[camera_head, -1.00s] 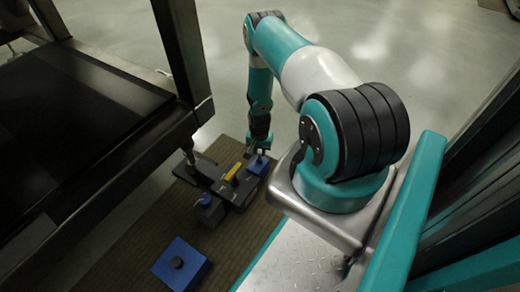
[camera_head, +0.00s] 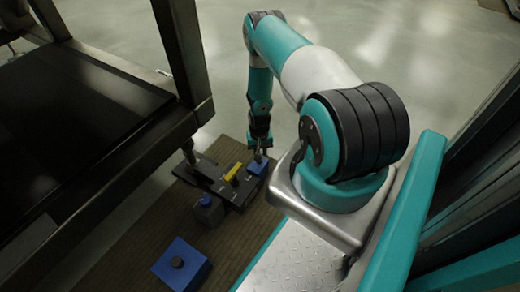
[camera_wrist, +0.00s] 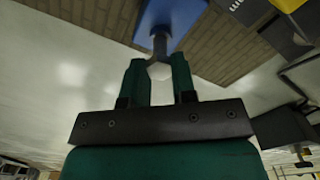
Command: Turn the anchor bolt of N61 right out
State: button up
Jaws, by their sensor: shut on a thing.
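A dark plate (camera_head: 212,172) lies on the brown mat, with a yellow bar (camera_head: 233,172) on it. A blue block (camera_head: 256,167) sits at the plate's right end, and it also shows at the top of the wrist view (camera_wrist: 180,14). My gripper (camera_head: 259,155) is above this block. In the wrist view its two green fingers (camera_wrist: 158,72) are shut on a grey bolt (camera_wrist: 159,46) that stands up from the blue block. The fingers partly hide the bolt's head. I cannot read any N61 label.
A grey-blue block (camera_head: 207,211) with a knob stands beside the plate. A separate blue square block (camera_head: 188,256) with a dark knob lies nearer on the mat (camera_head: 130,245). A black framed structure (camera_head: 80,110) stands close on the left.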

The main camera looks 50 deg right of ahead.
jog(key=shift+r+p, duration=2.65)
jog(key=shift+r, duration=0.75)
